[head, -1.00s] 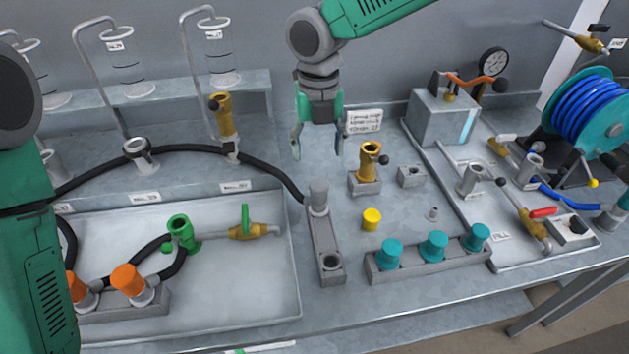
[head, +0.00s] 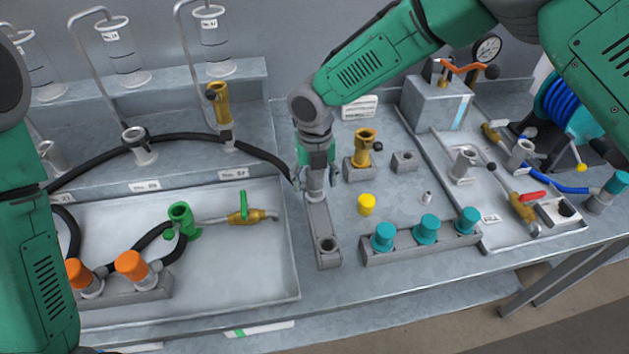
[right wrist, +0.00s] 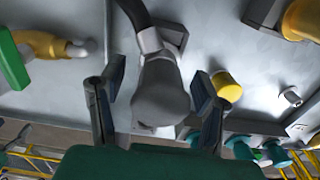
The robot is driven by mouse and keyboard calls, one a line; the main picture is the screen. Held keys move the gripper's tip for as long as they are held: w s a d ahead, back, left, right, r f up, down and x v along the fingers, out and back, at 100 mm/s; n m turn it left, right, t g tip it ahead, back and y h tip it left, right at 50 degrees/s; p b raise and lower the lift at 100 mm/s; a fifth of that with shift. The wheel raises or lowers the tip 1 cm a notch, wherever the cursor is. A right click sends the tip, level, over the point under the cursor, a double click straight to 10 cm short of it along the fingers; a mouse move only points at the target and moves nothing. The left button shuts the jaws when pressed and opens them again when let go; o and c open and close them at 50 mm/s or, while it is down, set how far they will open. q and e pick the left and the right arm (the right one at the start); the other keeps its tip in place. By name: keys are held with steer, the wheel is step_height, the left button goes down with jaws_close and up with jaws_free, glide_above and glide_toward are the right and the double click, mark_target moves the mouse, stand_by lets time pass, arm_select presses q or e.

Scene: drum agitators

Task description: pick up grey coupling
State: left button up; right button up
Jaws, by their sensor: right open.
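The grey coupling (right wrist: 160,92) is on the end of the black hose and shows large between my right fingers in the right wrist view. In the head view the coupling (head: 316,184) stands at the back end of the grey two-socket holder (head: 321,222), partly hidden by my gripper. My right gripper (head: 315,178) is open, pointing down, with one finger on each side of the coupling. In the right wrist view gaps show between the coupling and both fingers. My left arm is at the left edge of the head view; its gripper is out of view.
A yellow cap (head: 366,204) and a brass valve (head: 365,147) stand just right of the coupling. A row of teal caps (head: 426,227) is nearer the front. A tray (head: 270,285) with orange caps (head: 131,266) and a green fitting (head: 181,218) lies left. The black hose (head: 190,138) runs left.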

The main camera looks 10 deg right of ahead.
steer(key=shift+f, duration=0.4)
steer(key=shift+r, duration=0.1)
jaws_close()
step_height(320, 180, up, 10)
steer(key=shift+b, duration=0.6)
